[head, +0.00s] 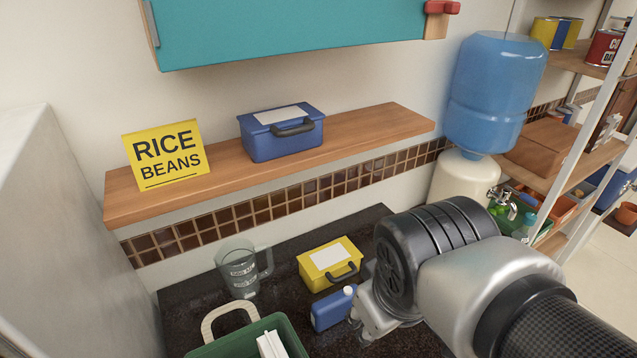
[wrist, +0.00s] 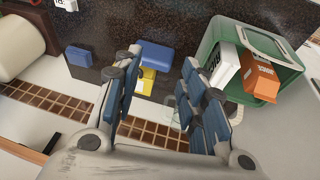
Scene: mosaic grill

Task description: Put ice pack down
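A small blue pack with a white cap (head: 333,308), which looks like the ice pack, stands on the dark counter in front of a yellow box (head: 330,262). In the wrist view the blue pack (wrist: 157,56) shows just past my fingertips, with part of the yellow box (wrist: 148,82) behind it. My gripper (wrist: 163,58) is open, with a wide gap between its fingers and nothing clamped in it. One fingertip is close beside the pack; I cannot tell if they touch. In the head view my wrist hides most of the fingers.
A green basket (wrist: 222,42) holding cartons stands beside the pack; a clear jug (head: 240,272) is behind it. Another flat blue item (wrist: 78,56) lies on the counter. Above, a wooden shelf (head: 225,167) holds a blue box (head: 283,135) and a "RICE BEANS" sign (head: 166,155).

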